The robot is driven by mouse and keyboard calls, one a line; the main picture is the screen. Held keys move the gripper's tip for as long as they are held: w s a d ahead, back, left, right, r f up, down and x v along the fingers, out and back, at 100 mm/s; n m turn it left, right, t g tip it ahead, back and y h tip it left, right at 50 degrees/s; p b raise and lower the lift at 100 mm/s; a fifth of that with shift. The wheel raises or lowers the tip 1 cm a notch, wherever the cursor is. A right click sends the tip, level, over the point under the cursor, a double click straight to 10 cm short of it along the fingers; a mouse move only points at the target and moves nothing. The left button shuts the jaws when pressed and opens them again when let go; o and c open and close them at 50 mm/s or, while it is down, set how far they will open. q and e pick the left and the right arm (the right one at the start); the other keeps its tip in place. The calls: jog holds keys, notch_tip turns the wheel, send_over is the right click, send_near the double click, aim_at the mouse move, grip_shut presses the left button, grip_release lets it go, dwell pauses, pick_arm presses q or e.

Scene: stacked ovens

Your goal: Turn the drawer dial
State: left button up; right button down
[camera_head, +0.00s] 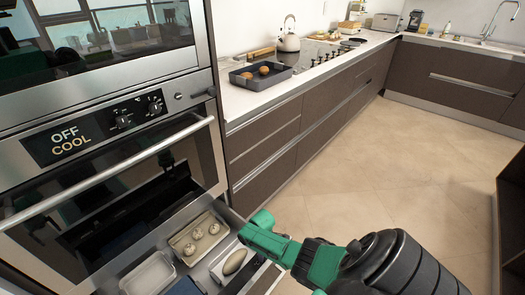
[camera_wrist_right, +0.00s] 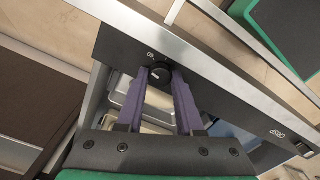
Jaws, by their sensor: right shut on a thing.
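The drawer (camera_head: 262,277) below the oven is pulled open. Its dial (camera_wrist_right: 158,71) is a small black round knob with a light marker line, on the dark front panel (camera_wrist_right: 215,103) in the right wrist view. My right gripper (camera_wrist_right: 160,78) has a purple finger on each side of the dial and is shut on it. In the head view, my green right hand (camera_head: 265,238) is over the drawer's right front end, and the dial and fingertips are hidden there. My left gripper is not in view.
Trays lie in the drawer; one metal tray (camera_head: 172,243) holds several round pale items. The oven handle (camera_head: 110,172) runs above the drawer. Counter cabinets (camera_head: 268,150) stand to the right, with clear floor (camera_head: 400,180) beyond.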

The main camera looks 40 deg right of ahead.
jog(key=m, duration=0.3)
jog(key=shift+m, duration=0.4)
jog(key=m, duration=0.4)
jog(key=shift+m+p, duration=0.3)
jog(key=shift+p, duration=0.1)
jog(key=m, duration=0.3)
jog(key=shift+m, duration=2.3)
jog(key=c, duration=0.8)
grip_release()
jog(key=shift+c, duration=0.2)
jog(key=shift+r, duration=0.1)
